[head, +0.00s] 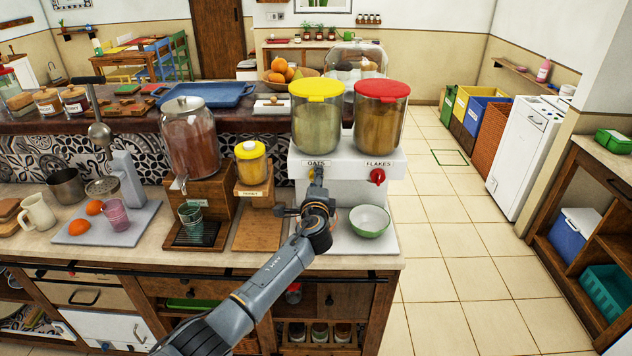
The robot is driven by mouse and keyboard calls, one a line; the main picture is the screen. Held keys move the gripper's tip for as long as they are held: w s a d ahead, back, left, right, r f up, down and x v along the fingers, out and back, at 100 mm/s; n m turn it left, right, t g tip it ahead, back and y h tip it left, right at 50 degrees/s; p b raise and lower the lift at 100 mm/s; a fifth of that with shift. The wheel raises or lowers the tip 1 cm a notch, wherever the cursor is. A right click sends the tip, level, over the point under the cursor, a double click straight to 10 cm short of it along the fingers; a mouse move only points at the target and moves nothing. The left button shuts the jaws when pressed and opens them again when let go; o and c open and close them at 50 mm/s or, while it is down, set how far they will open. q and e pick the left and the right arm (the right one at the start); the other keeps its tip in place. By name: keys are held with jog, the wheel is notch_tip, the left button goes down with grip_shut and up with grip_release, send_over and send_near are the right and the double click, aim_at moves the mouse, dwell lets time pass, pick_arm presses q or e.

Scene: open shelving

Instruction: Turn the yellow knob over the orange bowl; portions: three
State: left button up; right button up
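A white dispenser (345,162) on the counter carries a yellow-lidded oats jar (317,125) and a red-lidded flakes jar (379,120). The yellow knob (311,174) is under the oats label, and only a small bit of it shows behind my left gripper (317,180). The gripper is right in front of the knob; its fingers are too small and covered to tell whether they grip it. The orange bowl is hidden behind my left wrist, where only thin orange slivers show. My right gripper is not in view.
A red knob (377,176) sits under the flakes label, with a pale green-rimmed bowl (370,221) below it. A small yellow-lidded jar (251,163) on a wooden stand and a drink dispenser (190,140) are on the left. The floor at right is clear.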

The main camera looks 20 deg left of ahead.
pick_arm(q)
jog(key=shift+o, duration=0.8)
jog(key=shift+s, duration=0.1)
jog(key=f+v, duration=0.1)
jog(key=v, duration=1)
jog(key=shift+s+d+r, duration=0.15)
jog(key=shift+s+r, duration=0.25)
jog(key=shift+r, duration=0.1)
jog(key=shift+f, duration=0.1)
